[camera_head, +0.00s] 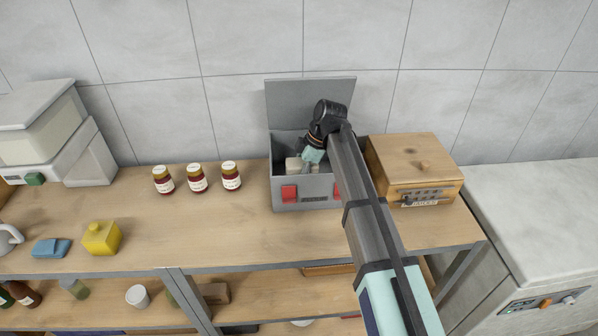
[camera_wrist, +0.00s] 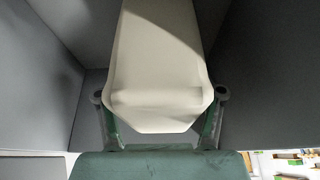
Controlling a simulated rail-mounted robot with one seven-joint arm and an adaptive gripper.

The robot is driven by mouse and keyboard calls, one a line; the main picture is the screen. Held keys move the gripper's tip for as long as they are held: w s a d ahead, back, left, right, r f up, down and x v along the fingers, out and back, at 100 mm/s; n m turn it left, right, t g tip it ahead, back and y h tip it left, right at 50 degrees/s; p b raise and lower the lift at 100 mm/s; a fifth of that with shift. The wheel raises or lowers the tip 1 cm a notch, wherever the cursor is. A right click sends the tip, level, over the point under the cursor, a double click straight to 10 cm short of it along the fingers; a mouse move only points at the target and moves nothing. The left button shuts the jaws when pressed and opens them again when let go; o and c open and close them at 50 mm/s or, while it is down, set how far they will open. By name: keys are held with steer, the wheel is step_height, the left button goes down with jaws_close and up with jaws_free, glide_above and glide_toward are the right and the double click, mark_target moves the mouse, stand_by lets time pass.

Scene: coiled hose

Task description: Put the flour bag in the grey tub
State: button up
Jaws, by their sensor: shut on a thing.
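The grey tub (camera_head: 312,186) stands at the back of the wooden counter, its lid (camera_head: 300,100) raised toward the wall. Red latches show on its front. My gripper (camera_head: 308,162) reaches down into the tub's opening. The flour bag (camera_wrist: 155,65), a pale cream block, fills the middle of the wrist view between my two fingers, which are shut on it. Grey tub walls (camera_wrist: 60,70) surround it there. In the head view a pale bit of the bag (camera_head: 293,164) shows inside the tub; the rest is hidden. I cannot tell whether it touches the floor.
A wooden box (camera_head: 410,155) stands close to the tub's right. A yellow container (camera_head: 101,238) and a blue sponge-like block (camera_head: 51,248) lie further left. The counter's front middle is clear.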

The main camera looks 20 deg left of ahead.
steer(key=o, duration=1.7)
steer(key=shift+f, duration=0.1)
steer(key=b+v, duration=0.2)
steer(key=v, duration=1)
steer(key=shift+b, duration=0.4)
